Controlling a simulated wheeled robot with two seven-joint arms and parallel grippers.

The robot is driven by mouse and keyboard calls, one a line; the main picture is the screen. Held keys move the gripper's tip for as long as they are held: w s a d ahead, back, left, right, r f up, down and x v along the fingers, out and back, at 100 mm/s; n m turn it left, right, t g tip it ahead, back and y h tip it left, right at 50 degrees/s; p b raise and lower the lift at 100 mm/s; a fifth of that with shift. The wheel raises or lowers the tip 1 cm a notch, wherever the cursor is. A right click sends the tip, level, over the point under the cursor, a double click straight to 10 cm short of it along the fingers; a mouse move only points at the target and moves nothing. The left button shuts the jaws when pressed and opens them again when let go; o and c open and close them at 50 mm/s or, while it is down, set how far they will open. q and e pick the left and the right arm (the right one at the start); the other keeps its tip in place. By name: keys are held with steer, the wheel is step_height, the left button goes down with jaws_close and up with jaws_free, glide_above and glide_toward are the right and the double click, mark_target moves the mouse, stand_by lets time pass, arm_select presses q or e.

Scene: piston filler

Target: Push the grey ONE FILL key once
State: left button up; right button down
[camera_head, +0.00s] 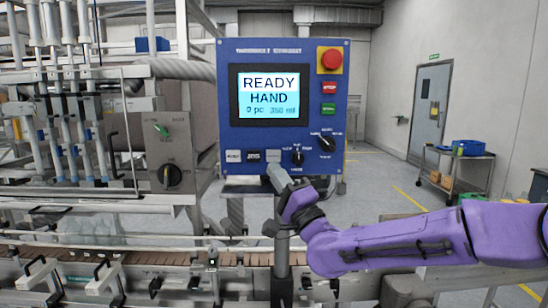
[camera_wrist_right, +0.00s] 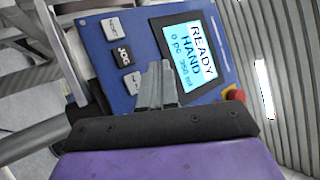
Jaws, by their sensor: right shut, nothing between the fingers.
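The blue control panel (camera_head: 225,100) carries a row of three square keys below its screen. Two keys are pale grey, with a dark JOG key (camera_head: 253,156) between them. The right-hand grey key (camera_head: 272,155), which seems to be ONE FILL, has lettering too small to read. It shows in the right wrist view (camera_wrist_right: 132,83) beside the fingers, partly covered. My right gripper (camera_head: 277,171) is shut and empty, its fingertips just below and close to this key. I cannot tell whether they touch it. My left gripper is not in view.
The screen (camera_head: 268,95) reads READY, HAND, 0 pc, 350 ml. A red emergency button (camera_head: 330,60) sits at the panel's top right. The filling machine with a conveyor (camera_head: 150,257) stands left and below.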

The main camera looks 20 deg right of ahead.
mark_target(274, 156)
steer(key=w+d+p, duration=0.2)
steer(key=w, duration=0.6)
steer(key=shift+w+d+p, duration=0.2)
steer(key=shift+p, duration=0.1)
steer(key=shift+w, duration=0.1)
stand_by(1.6)
steer(key=shift+w+d, duration=0.1)
steer(key=shift+w, duration=0.2)
